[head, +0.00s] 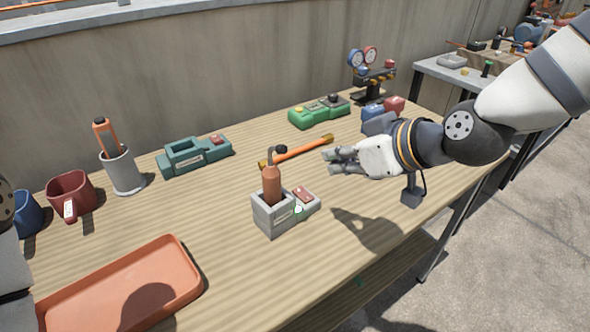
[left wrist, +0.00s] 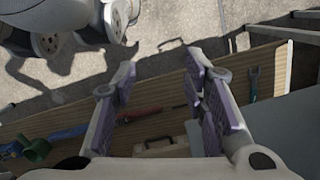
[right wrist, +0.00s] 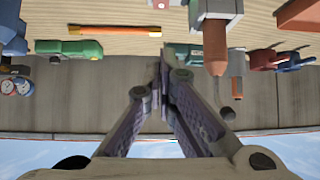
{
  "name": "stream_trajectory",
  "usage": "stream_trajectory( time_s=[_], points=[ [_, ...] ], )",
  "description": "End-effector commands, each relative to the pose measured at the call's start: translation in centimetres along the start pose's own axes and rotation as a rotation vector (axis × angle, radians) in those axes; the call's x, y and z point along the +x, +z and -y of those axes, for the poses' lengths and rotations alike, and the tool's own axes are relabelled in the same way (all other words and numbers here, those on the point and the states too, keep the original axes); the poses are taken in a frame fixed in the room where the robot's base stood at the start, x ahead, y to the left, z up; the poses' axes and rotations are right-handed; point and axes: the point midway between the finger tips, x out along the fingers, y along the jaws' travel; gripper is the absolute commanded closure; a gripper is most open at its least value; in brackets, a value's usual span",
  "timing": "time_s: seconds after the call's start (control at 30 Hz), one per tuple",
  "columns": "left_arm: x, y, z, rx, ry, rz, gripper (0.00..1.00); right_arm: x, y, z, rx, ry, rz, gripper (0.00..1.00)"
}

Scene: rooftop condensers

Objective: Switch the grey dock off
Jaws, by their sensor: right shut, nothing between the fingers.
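The grey dock (head: 268,219) stands on the wooden table with a copper-brown cylindrical tool (head: 271,185) upright in it. A red switch (head: 303,193) sits on its lower right part, and a small green spot (head: 298,210) shows beside it. The dock (right wrist: 222,8) and the tool (right wrist: 215,45) also show at the top of the right wrist view. My right gripper (head: 331,161) is shut and empty, above the table, behind and right of the dock, not touching it. My left gripper (left wrist: 165,88) is open and empty in the left wrist view.
A teal dock (head: 197,156) and a green dock (head: 320,111) stand farther back. An orange-handled rod (head: 302,148) lies behind the grey dock. An orange tray (head: 125,290), mugs (head: 72,192) and a grey cup (head: 122,173) are left.

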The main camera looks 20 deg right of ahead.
Motion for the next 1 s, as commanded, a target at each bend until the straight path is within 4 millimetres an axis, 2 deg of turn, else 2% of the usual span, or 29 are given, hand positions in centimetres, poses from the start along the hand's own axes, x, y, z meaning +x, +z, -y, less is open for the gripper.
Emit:
stream_trajectory(
  time_s=[0.3,0.43,0.63,0.8,0.87,1.0],
  points=[
    [0.0,0.1,0.0,0.0,0.0,0.002,0.6,0.0,-0.1,0.0,-0.001,0.0,-0.001,1.0],
    [0.0,0.1,0.0,0.0,0.0,0.002,0.6,1.0,0.0,0.0,-0.002,-0.001,0.001,1.0],
    [0.6,0.6,0.0,0.0,-0.001,0.024,0.6,5.3,0.4,0.0,0.002,-0.002,0.007,1.0],
    [2.2,1.9,0.1,0.0,-0.003,0.08,0.6,9.3,0.8,0.0,0.003,-0.004,0.013,1.0],
    [2.6,2.2,0.1,0.0,-0.004,0.095,0.6,10.5,0.7,0.1,0.003,-0.004,0.012,1.0],
    [3.1,2.6,0.1,-0.001,-0.004,0.111,0.6,12.0,2.1,0.0,0.005,-0.003,0.009,1.0]
  ],
)
